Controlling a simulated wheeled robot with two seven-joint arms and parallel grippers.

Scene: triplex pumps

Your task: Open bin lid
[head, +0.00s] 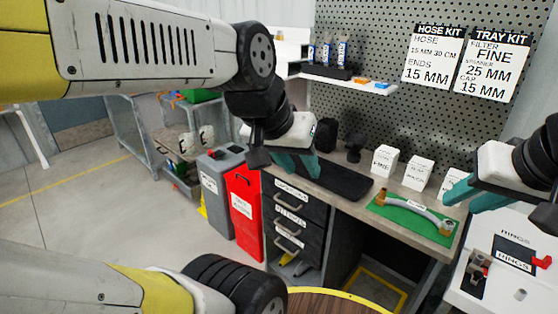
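A grey bin (216,203) with a white label stands on the floor left of the workbench. A red bin (245,208), also labelled, stands between it and the drawers. Both tops look closed. My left gripper (296,165), with teal fingers, is above the bench's left end, to the right of and higher than the bins in the picture. Its fingers are seen edge-on and the gap between them is unclear. My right gripper (468,192) is at the right, over the bench near the green mat, partly hidden by its own wrist.
A drawer unit (296,222) with handles sits right of the red bin. The bench holds a black keyboard-like pad (336,180), white boxes (419,172) and a hose on a green mat (414,226). Shelving stands at left. Open floor lies before the bins.

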